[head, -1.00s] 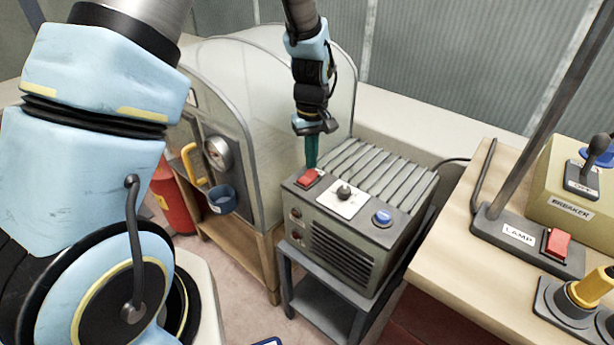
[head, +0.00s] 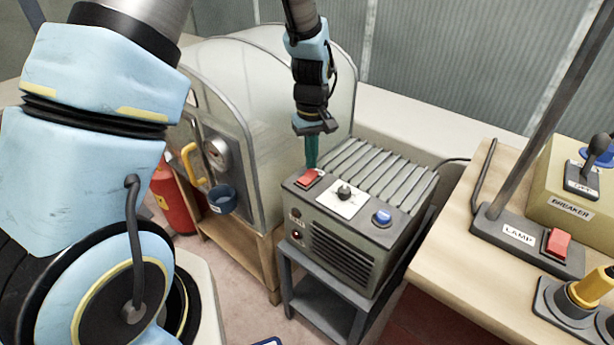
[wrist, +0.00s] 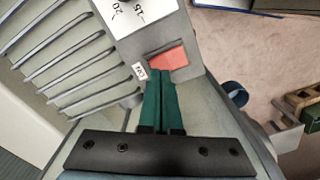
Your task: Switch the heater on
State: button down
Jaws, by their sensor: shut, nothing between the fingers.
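The heater (head: 345,240) is a grey box with a ribbed top on a low dark stand. Its top panel carries a red rocker switch (head: 309,178), a black dial on a white plate (head: 343,196) and a blue button (head: 382,218). Two small round lamps are on its front; the lower lamp (head: 297,235) shows a bright spot. My gripper (head: 311,165) is shut and empty, pointing down at the rocker's back edge. In the wrist view its green fingertips (wrist: 160,72) are at the near edge of the red rocker (wrist: 173,58); contact is hard to tell.
A clear-domed cabinet (head: 260,110) with a gauge, yellow handle and blue cup stands close left. A wooden bench (head: 450,245) at right holds a lamp base with another red switch (head: 557,243) and a breaker box (head: 565,200). A red cylinder (head: 172,200) stands at left.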

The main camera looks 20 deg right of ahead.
aim_at(311, 173)
jog(key=shift+f+b, duration=0.65)
jog(key=shift+f, duration=0.4)
dwell(0.4)
jog(key=shift+r, duration=0.15)
notch_tip(311, 173, up, 7)
jog(key=p, duration=0.5)
dwell(0.3)
dwell(0.4)
jog(key=w+a+r, duration=0.1)
jog(key=a+r, duration=0.2)
jog(key=a, duration=0.4)
jog(key=w+a+r, duration=0.2)
jog(key=a+r, duration=0.1)
jog(key=a, duration=0.3)
jog(key=s+a+r, duration=0.2)
jog(key=s+a, duration=0.1)
jog(key=a, duration=0.5)
jog(key=s+a+r+m+t, duration=0.1)
jog(key=s+a+r, duration=0.2)
jog(key=a, duration=0.6)
jog(key=shift+s+r+t, duration=0.2)
jog(key=shift+s+t, duration=0.1)
jog(key=shift+s, duration=0.15)
